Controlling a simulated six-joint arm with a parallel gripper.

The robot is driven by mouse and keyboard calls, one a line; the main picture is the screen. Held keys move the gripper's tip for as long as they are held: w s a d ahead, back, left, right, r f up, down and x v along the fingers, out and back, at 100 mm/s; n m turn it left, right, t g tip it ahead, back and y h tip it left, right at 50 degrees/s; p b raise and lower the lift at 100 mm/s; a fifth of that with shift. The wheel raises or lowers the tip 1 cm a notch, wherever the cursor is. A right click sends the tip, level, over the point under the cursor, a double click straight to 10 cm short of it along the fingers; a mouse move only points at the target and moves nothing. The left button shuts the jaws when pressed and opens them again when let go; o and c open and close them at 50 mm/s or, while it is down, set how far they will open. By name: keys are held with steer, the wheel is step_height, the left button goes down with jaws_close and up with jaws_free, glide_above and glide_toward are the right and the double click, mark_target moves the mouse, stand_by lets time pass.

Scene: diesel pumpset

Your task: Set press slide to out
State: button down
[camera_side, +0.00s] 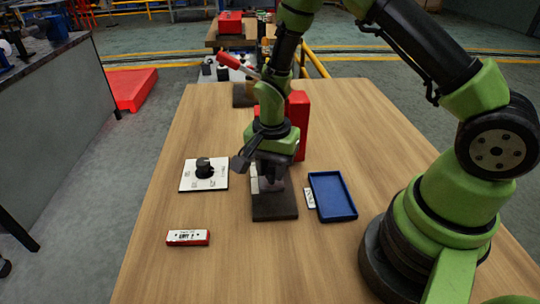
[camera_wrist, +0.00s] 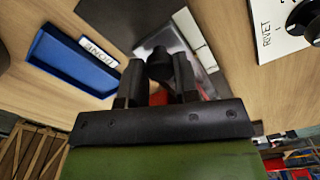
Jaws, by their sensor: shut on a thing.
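The press stands mid-table, with a dark base (camera_side: 274,208) in front and a red body (camera_side: 300,125) behind, partly hidden by my arm. My gripper (camera_side: 268,183) is down at the press, above the rear part of the base. In the wrist view, my gripper's two dark fingers (camera_wrist: 158,78) are shut on a black knob (camera_wrist: 160,62) above a shiny metal plate (camera_wrist: 152,40), which looks like the press slide. The dark base also shows in the wrist view (camera_wrist: 110,18). How far out the slide stands is hard to tell.
A blue tray (camera_side: 343,213) lies right of the press, with a small white label reading DONE (camera_wrist: 99,51) beside it. A white dial panel (camera_side: 190,185) with a black knob lies left. A red-and-white block (camera_side: 188,238) sits front left.

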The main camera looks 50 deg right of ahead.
steer(key=s+a, duration=0.4)
steer(key=shift+s+a, duration=0.3)
steer(key=shift+a, duration=0.05)
steer(key=c, duration=0.8)
jaws_free()
steer(key=shift+c, duration=0.2)
steer(key=shift+r, duration=0.1)
step_height(320, 180, up, 10)
